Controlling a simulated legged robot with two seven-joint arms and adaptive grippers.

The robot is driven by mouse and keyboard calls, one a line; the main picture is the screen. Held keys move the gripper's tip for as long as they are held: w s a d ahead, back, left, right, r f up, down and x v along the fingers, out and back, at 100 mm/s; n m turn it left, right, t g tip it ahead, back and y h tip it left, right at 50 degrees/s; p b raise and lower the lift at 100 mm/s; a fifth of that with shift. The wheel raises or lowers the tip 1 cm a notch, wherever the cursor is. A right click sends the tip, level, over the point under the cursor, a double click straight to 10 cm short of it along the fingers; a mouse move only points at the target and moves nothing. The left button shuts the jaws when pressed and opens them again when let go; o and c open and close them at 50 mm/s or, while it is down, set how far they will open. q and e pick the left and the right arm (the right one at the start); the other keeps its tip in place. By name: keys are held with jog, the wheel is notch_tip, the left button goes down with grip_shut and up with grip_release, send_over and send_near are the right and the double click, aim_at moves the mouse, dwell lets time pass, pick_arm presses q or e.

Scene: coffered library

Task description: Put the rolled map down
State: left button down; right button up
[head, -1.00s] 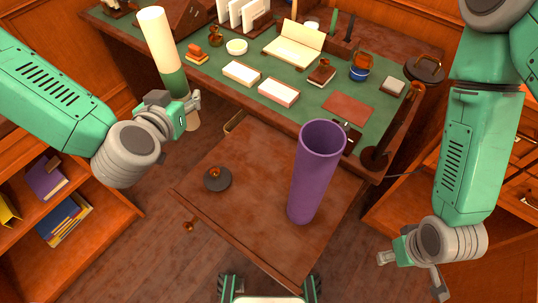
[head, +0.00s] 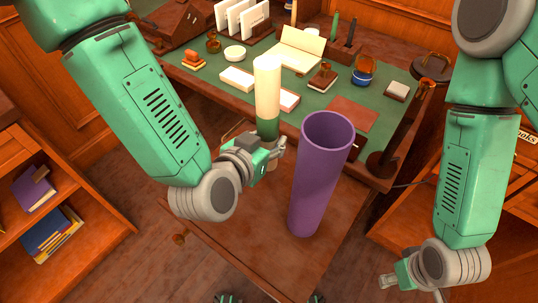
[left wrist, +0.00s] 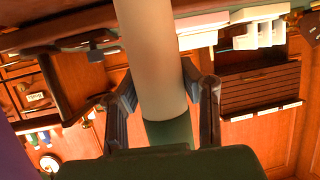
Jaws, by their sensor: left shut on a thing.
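The rolled map (head: 267,90) is a cream roll with a green band around its lower part. My left gripper (head: 275,150) is shut on it and holds it nearly upright, just left of a tall purple cylinder. In the left wrist view the roll (left wrist: 152,60) stands between the two fingers (left wrist: 160,95). Its lower end is partly hidden by the gripper. My right gripper (head: 412,285) is empty at the lower right, its fingers spread.
The purple open-topped cylinder (head: 318,185) stands on a brown wooden surface (head: 255,245). Behind is a green-topped desk (head: 370,95) with paper blocks, stamps and a letter rack (head: 242,20). Bookshelves (head: 50,205) stand at the left.

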pick_arm(q)
jog(key=f+b, duration=0.1)
jog(key=f, duration=0.3)
jog(key=shift+d+f, duration=0.1)
jog(key=shift+d, duration=0.1)
jog(key=shift+a, duration=0.1)
jog(key=c, duration=1.1)
grip_release()
jog(key=shift+c, duration=0.2)
jog(key=shift+s+r, duration=0.15)
jog(key=shift+r, duration=0.05)
jog(key=p+v, duration=0.1)
jog(key=v, duration=1)
jog(key=shift+s+a+p, duration=0.25)
jog(key=shift+s+p, duration=0.05)
